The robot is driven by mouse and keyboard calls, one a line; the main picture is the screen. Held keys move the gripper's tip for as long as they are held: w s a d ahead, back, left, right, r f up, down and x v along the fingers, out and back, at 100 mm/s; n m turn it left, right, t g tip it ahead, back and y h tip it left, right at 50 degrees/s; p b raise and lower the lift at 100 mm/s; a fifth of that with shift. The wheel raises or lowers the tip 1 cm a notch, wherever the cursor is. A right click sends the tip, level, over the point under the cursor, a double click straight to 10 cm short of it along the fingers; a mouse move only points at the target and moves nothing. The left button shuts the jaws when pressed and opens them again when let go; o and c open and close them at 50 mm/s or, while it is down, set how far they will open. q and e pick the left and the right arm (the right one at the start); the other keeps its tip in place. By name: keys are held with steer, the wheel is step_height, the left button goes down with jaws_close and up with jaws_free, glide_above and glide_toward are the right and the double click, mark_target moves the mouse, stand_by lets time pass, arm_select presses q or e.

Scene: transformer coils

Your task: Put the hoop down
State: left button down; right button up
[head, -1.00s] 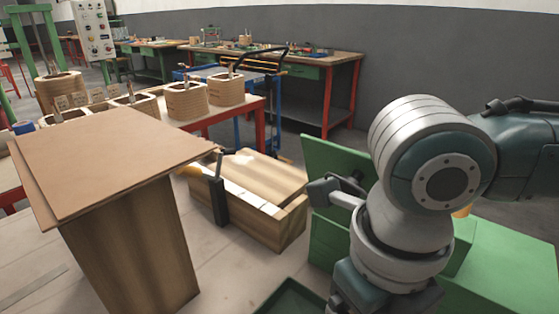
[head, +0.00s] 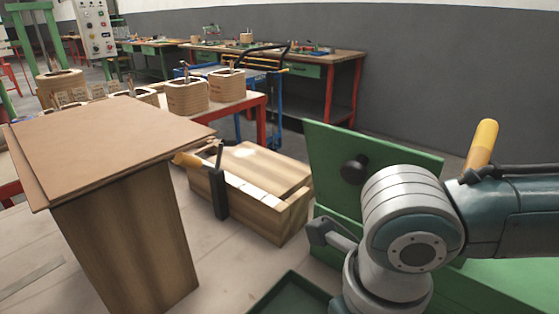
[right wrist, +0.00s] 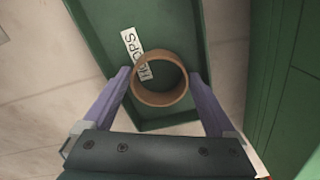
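The hoop (right wrist: 142,94) is a short brown ring in the right wrist view. My right gripper (right wrist: 160,77) has its two purple fingers against opposite sides of the hoop and appears shut on it. The hoop is over a green tray (right wrist: 190,25) with a white label (right wrist: 131,45) reading something like "HOOPS". I cannot tell how far the hoop is above the tray floor. The tray's corner also shows at the bottom of the head view (head: 290,297). There my right arm hides the gripper and hoop. My left gripper is not in view.
A green box with an upright panel (head: 400,160) stands close by my right arm. A wooden box (head: 262,215) with a clamp (head: 219,194) lies left of it. A board-topped wooden stand (head: 130,240) is at left. Coils (head: 187,96) stand on a red-legged table behind.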

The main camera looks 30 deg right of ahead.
steer(key=shift+o, duration=0.4)
steer(key=shift+r, duration=0.2)
step_height(320, 180, up, 11)
steer(key=p, duration=0.3)
steer(key=s+a+m+t+y, duration=0.25)
steer(key=a+m, duration=0.65)
steer(key=m, duration=0.5)
steer(key=s+d+m+h, duration=0.1)
steer(key=d+m, duration=0.3)
steer(key=m, duration=0.6)
steer(key=s+d+f+m+t+h, duration=0.1)
steer(key=s+d+m, duration=0.2)
steer(key=m, duration=0.7)
steer(key=shift+s+d, duration=0.15)
steer(key=shift+d, duration=1)
